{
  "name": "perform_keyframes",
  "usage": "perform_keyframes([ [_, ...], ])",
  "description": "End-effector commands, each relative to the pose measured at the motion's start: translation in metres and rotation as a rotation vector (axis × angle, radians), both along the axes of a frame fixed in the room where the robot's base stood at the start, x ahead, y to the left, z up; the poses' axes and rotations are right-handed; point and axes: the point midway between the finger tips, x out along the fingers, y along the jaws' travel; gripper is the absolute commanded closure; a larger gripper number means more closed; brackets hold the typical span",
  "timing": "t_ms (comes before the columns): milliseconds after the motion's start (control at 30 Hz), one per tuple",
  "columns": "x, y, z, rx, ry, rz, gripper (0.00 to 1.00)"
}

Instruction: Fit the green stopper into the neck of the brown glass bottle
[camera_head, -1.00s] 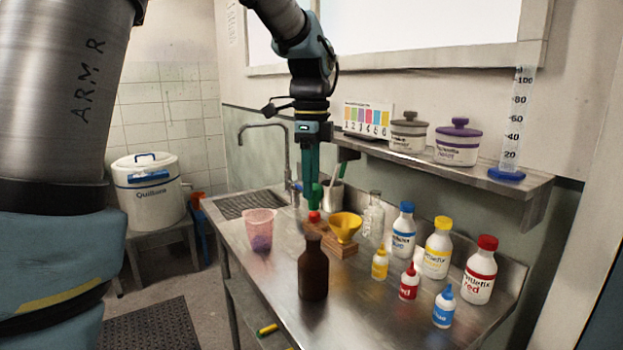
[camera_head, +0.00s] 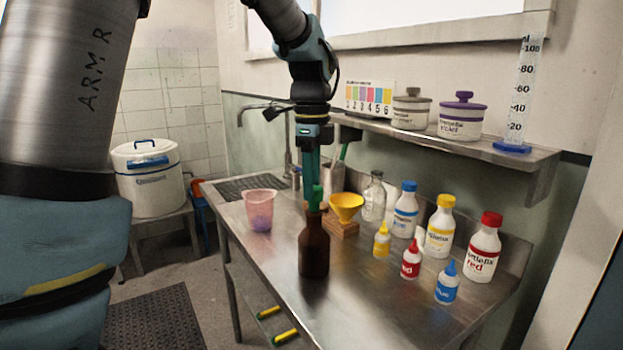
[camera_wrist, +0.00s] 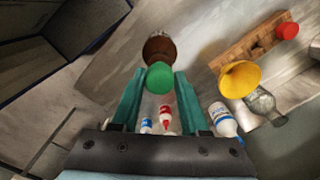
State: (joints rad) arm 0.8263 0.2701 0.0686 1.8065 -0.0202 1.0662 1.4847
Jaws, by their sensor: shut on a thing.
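The green stopper (camera_head: 317,197) is held between the fingers of my gripper (camera_head: 313,190), right above the brown glass bottle (camera_head: 314,250). The bottle stands upright on the steel bench. In the head view the stopper's lower end is at or very near the bottle's mouth; I cannot tell whether it is touching or inside the neck. In the wrist view the stopper (camera_wrist: 160,78) sits between the two green fingertips (camera_wrist: 159,73) and overlaps the near side of the bottle (camera_wrist: 160,46), hiding its mouth.
A yellow funnel (camera_head: 347,205) on a wooden block (camera_head: 343,229) stands close right of the bottle. A red stopper (camera_wrist: 287,31) is on that block. A pink cup (camera_head: 260,210) stands left. Several dye bottles (camera_head: 440,230) stand right. The bench front (camera_head: 350,310) is clear.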

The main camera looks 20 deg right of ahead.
Motion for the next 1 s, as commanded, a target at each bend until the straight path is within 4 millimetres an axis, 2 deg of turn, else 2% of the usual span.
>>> perform_keyframes([
  [400,0.0,0.0,-0.022,0.001,0.001,0.001,1.0],
  [900,0.0,0.0,-0.025,0.0,0.0,0.001,1.0],
  [933,0.0,0.0,-0.025,0.0,0.0,0.001,0.52],
  [1000,0.0,0.0,-0.025,0.0,0.0,0.001,0.44],
])
